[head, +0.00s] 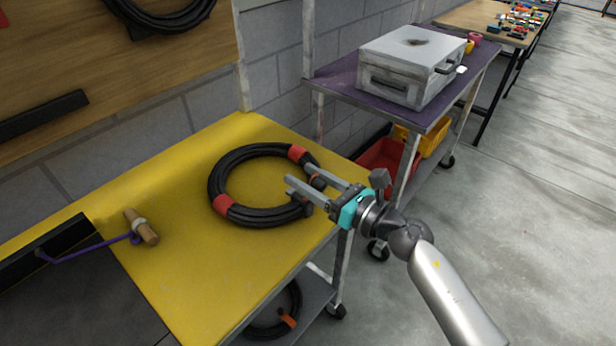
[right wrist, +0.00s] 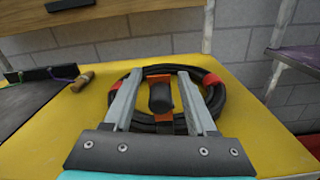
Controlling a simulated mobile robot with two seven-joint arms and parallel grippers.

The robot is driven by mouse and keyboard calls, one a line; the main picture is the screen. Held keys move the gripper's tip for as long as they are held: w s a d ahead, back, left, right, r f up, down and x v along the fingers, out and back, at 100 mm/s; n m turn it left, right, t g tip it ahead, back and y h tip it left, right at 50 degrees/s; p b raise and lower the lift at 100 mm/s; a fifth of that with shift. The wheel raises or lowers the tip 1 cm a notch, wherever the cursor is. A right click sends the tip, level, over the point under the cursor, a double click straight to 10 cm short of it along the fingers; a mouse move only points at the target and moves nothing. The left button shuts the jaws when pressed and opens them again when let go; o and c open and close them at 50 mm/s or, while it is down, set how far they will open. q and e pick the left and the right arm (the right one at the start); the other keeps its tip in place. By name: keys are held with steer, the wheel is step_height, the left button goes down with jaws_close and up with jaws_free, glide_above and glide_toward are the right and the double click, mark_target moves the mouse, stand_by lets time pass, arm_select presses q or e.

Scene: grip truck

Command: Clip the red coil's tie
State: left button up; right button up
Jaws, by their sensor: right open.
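A black cable coil with red bands (head: 232,217) lies flat on the yellow table top in the head view. It also shows in the right wrist view (right wrist: 218,98). On its near right side is a tie with an orange-red part and a black, rounded end (right wrist: 161,97). My right gripper (head: 298,175) is open, its two fingers reaching over the coil's right side. In the right wrist view the black end stands between the fingers, with room on both sides. The fingers partly hide the coil. My left gripper is not in view.
A wooden handle (head: 142,227) with a purple cord lies left on the yellow top (head: 180,290). Another coil with an orange tie (head: 288,320) sits on the shelf below. A purple-topped cart (head: 335,84) with a metal case (head: 410,62) stands behind. Open floor lies right.

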jaws_close()
stand_by(1.3)
